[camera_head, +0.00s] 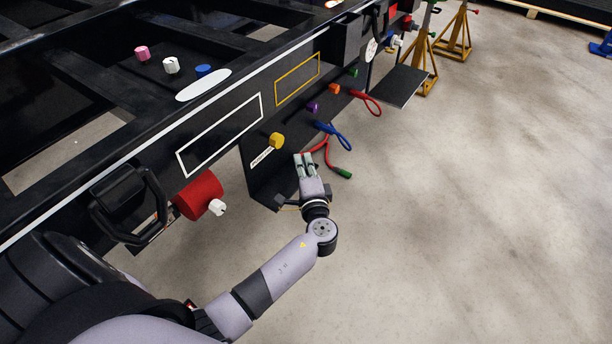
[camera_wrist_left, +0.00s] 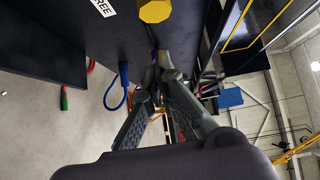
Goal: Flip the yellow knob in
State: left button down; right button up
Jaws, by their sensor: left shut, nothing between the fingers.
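The yellow knob (camera_head: 276,141) sticks out from the black side panel of the trailer frame, just right of a small white label. It also shows at the top of the left wrist view (camera_wrist_left: 155,11), with the label beside it. My left gripper (camera_head: 303,156) is shut and empty, a little right of and below the knob in the head view, apart from it. In the left wrist view its fingertips (camera_wrist_left: 163,62) meet below the knob and do not touch it. My right gripper is not in view.
Purple (camera_head: 313,107), orange (camera_head: 334,89) and green (camera_head: 353,72) knobs sit farther along the panel. Blue (camera_head: 335,131) and red (camera_head: 367,102) cable loops hang nearby. A red cylinder with a white knob (camera_head: 217,207) stands nearer. Open floor lies to the right.

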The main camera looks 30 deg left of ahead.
pick_arm(q)
jog(key=a, duration=0.1)
jog(key=w+a, duration=0.1)
jog(key=a, duration=0.1)
jog(key=w+a, duration=0.1)
jog(key=a, duration=0.1)
jog(key=shift+a, duration=0.2)
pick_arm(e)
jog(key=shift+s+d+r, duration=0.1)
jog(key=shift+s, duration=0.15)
